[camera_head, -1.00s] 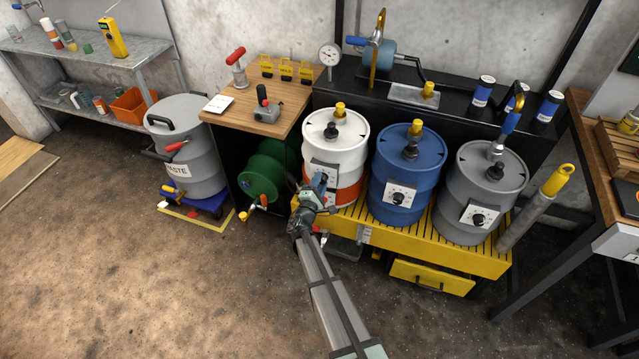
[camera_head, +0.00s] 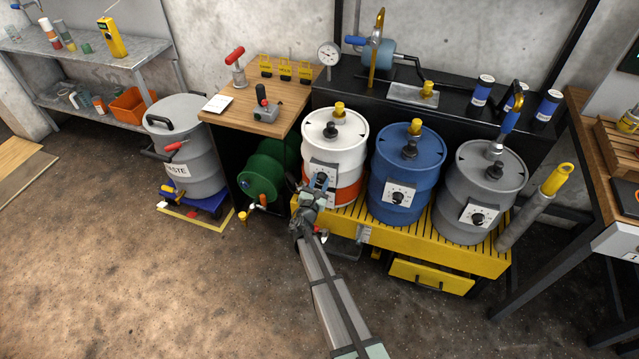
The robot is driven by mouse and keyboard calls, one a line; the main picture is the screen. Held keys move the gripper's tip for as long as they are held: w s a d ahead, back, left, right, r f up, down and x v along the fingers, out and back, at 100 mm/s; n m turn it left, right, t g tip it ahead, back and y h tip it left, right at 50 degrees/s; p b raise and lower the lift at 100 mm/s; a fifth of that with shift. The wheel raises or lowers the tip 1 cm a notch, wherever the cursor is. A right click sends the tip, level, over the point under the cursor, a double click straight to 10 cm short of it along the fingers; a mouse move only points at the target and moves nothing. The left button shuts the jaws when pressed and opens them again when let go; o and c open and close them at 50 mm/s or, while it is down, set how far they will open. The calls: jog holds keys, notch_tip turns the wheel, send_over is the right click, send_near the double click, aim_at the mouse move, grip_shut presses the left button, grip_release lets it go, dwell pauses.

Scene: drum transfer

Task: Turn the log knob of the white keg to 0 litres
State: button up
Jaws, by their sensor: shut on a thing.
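The white keg (camera_head: 338,143) with an orange lower band stands upright at the left end of the yellow grated stand. Its white log plate (camera_head: 327,169) faces the front. The log knob is mostly hidden behind my gripper (camera_head: 321,181), which reaches up from the front to the plate. My gripper is shut on the log knob, as far as the small view shows. The knob's pointer and the number it stands at cannot be made out.
The blue keg (camera_head: 405,175) and the grey keg (camera_head: 482,195) stand to the right on the yellow stand (camera_head: 430,237), each with its own plate and knob. A green drum (camera_head: 262,172) lies to the left. The floor (camera_head: 150,285) in front is clear.

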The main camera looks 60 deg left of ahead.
jog(key=n, duration=0.4)
jog(key=shift+n, duration=0.3)
jog(key=shift+w+n, duration=0.1)
jog(key=shift+n, duration=1.4)
jog(key=o, duration=1)
jog(key=shift+o, duration=0.2)
jog(key=shift+d, duration=0.15)
jog(key=v, duration=1.3)
jog(key=shift+s+d+r, duration=0.2)
jog(key=shift+s+r, duration=0.1)
jog(key=shift+s, duration=0.05)
